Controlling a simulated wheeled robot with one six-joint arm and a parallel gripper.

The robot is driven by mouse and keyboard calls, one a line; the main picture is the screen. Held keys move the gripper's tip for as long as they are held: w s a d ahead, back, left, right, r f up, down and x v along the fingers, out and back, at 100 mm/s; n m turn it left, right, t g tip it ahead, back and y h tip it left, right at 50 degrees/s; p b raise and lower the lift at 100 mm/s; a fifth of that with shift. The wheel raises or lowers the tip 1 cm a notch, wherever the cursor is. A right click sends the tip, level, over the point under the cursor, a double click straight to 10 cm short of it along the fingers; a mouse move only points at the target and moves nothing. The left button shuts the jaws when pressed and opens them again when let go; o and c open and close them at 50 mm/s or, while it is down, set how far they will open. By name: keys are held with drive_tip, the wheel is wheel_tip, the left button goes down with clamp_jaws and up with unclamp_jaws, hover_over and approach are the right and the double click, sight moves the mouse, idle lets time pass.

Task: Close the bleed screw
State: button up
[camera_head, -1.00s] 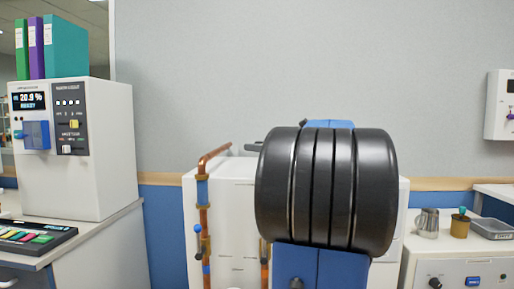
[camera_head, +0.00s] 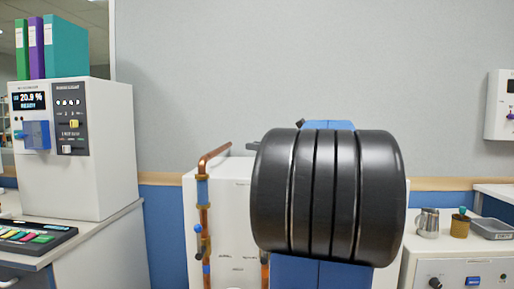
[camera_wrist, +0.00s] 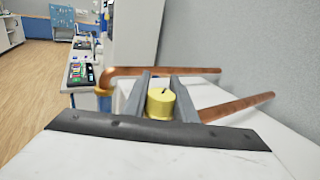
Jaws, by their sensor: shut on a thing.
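The bleed screw (camera_wrist: 160,105), a short yellow cylinder with a dark slot on its top, shows in the wrist view. My gripper (camera_wrist: 160,82) has its two grey fingers on either side of the screw, shut on it. The screw's lower part is hidden. In the head view my black and blue arm covers the middle, and the screw and the fingers cannot be made out there.
Copper pipes (camera_wrist: 237,107) run close to my fingers above a white cabinet (camera_head: 232,215). A grey wall stands behind. A white instrument (camera_head: 105,150) is at left. A metal jug (camera_head: 428,222) stands on the right counter.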

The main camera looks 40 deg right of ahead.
drive_tip(key=shift+s+d+m+g+h, duration=0.1)
drive_tip(key=shift+d+m+g+h, duration=0.25)
drive_tip(key=shift+m+h, duration=1.3)
drive_tip(key=shift+d+m+g+h, duration=0.35)
drive_tip(key=shift+m+h, duration=0.6)
drive_tip(key=shift+h, duration=1.35)
drive_tip(key=shift+s+d+m+g+h, duration=0.15)
drive_tip(key=shift+d+m+h, duration=0.3)
drive_tip(key=shift+m+h, duration=1.2)
drive_tip(key=shift+d+g+h, duration=0.2)
drive_tip(key=shift+g+h, duration=0.25)
drive_tip(key=shift+h, duration=0.55)
drive_tip(key=o, duration=1)
drive_tip(key=shift+o, duration=0.2)
